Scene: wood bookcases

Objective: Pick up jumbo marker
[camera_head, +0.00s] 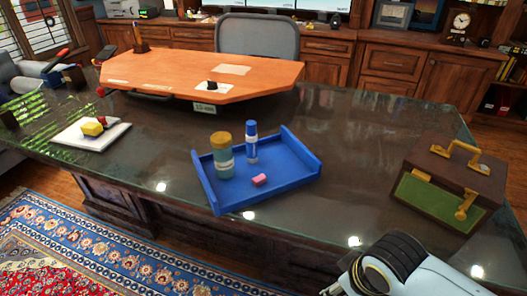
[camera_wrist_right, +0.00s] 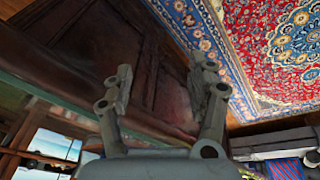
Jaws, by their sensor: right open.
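The jumbo marker appears to be the blue and white cylinder (camera_head: 251,143) standing upright in the blue tray (camera_head: 205,183) on the dark glossy desk. A teal jar with a yellow lid (camera_head: 223,157) stands to its left, and a pink eraser (camera_head: 260,180) lies in front. My right gripper (camera_wrist_right: 163,80) is open and empty in the right wrist view, with dark wood panelling and the patterned rug beyond its fingers. In the head view my right arm enters at the bottom right, well away from the marker. My left gripper is not in view.
A brown and green case with brass handles (camera_head: 455,182) stands right of the tray. A white tray with a yellow block (camera_head: 75,139) lies at the left. A raised orange wooden top (camera_head: 190,72) is behind. The desk between tray and case is clear.

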